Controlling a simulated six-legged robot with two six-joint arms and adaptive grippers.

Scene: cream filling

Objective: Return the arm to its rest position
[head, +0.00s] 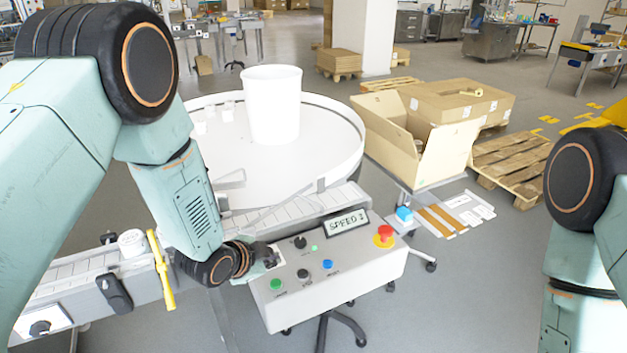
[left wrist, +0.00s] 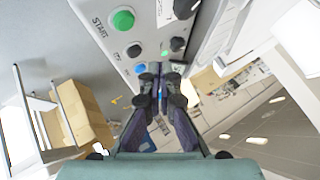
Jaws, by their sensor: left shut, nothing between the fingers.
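My left arm comes in from the left in the head view, and its gripper (head: 268,256) is at the left end of the grey control box (head: 345,283). In the left wrist view the fingers of my left gripper (left wrist: 160,77) are together with nothing between them, close over the panel face. The panel has a green start button (head: 276,284), a blue button (head: 327,264), black knobs and a red emergency stop (head: 383,236). The green button also shows in the left wrist view (left wrist: 122,20). Part of my right arm shows at the right edge; its gripper is out of view.
A conveyor (head: 300,208) runs behind the box, beside a round white table (head: 340,118) bearing a tall white bin (head: 272,105). A yellow-handled tool (head: 161,270) stands at the conveyor's left part. Cardboard boxes (head: 440,100) and a pallet (head: 515,165) lie behind right.

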